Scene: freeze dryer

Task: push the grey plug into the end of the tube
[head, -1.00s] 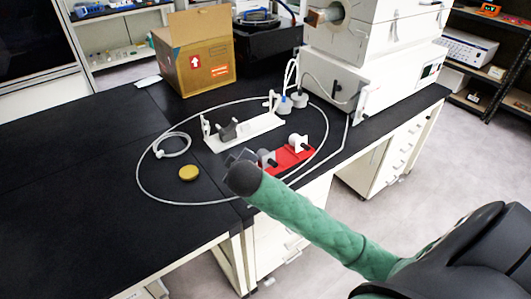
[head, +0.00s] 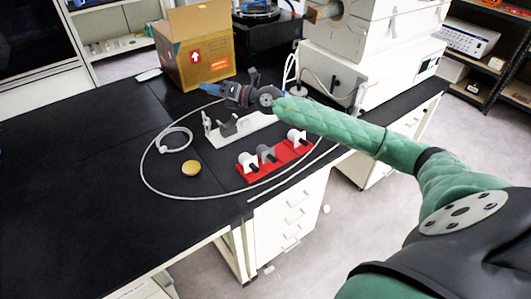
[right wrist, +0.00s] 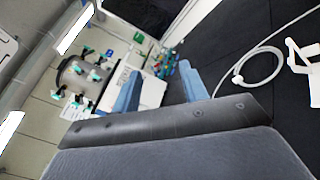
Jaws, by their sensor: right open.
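A grey plug (head: 265,153) sits between two white pieces in a red holder (head: 262,173) near the table's front edge. A thin whitish tube (head: 146,178) lies in a large loop on the black table, around the holder. I cannot tell for certain which end of it is the task's. My right gripper (head: 212,88) is raised above the table behind the white rack, its blue fingers pointing left toward the cardboard box. In the right wrist view its two blue fingers (right wrist: 160,90) are apart with nothing between them. My left gripper is not in view.
A white rack (head: 243,130) with a dark grey piece stands behind the holder. A small tube coil (head: 175,140) and a yellow round object (head: 191,168) lie left. A cardboard box (head: 195,55) and a white machine (head: 350,85) stand behind. The left tabletop is clear.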

